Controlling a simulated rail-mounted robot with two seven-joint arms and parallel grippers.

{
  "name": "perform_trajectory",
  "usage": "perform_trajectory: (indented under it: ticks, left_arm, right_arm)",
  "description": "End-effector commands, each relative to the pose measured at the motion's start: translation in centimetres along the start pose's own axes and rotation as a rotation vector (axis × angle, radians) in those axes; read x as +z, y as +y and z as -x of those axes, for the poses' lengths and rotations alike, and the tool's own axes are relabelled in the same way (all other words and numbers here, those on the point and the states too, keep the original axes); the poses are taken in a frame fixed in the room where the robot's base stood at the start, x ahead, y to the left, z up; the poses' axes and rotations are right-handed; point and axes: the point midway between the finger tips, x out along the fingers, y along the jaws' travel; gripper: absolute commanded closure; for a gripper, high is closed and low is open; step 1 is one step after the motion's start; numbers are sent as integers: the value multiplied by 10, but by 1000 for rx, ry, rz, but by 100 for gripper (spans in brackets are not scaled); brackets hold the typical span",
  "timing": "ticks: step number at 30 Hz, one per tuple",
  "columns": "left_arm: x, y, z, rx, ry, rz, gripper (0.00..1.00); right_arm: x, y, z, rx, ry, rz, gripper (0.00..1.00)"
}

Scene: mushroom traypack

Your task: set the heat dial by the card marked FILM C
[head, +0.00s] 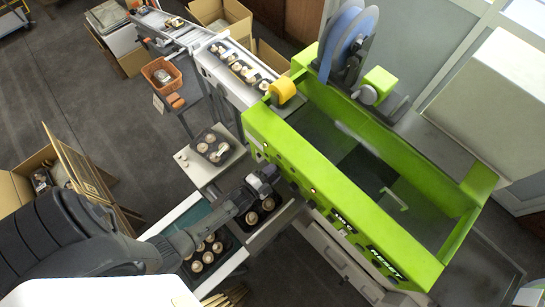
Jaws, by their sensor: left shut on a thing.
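The green packing machine (345,197) stands at centre right, with small dark knobs and lettering along its front face. My left arm comes in from the lower left. Its gripper (268,174) is at the machine's front face, above a dark tray of mushrooms. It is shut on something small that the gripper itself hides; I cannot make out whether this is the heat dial. A blue film roll (345,38) sits on the machine's far end. No card marked FILM C can be read in this view. My right gripper is not in view.
A tray of mushrooms (212,146) stands on a pale side table; another (207,256) lies at lower centre. A conveyor (212,62) with filled trays runs at the back. Open cardboard boxes (32,160) stand at left. An orange basket (160,74) is at upper left.

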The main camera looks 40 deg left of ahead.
Motion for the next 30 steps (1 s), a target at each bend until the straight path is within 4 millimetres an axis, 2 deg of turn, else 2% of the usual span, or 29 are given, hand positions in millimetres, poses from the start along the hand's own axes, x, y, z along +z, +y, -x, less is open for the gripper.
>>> perform_trajectory:
  ticks: [7, 8, 15, 24, 30]
  left_arm:
    - [1, 1, 0, 2, -2, 0, 89]
    - [1, 1, 0, 2, -2, -1, 64]
    - [0, 0, 0, 1, -1, -1, 41]
    - [0, 1, 3, 1, -1, -1, 40]
    - [1, 2, 28, 3, -2, -1, 40]
  right_arm:
    - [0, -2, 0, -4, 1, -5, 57]
    - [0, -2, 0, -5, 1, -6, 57]
    - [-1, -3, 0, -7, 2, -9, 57]
    - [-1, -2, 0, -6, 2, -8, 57]
    - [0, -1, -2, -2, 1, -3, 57]
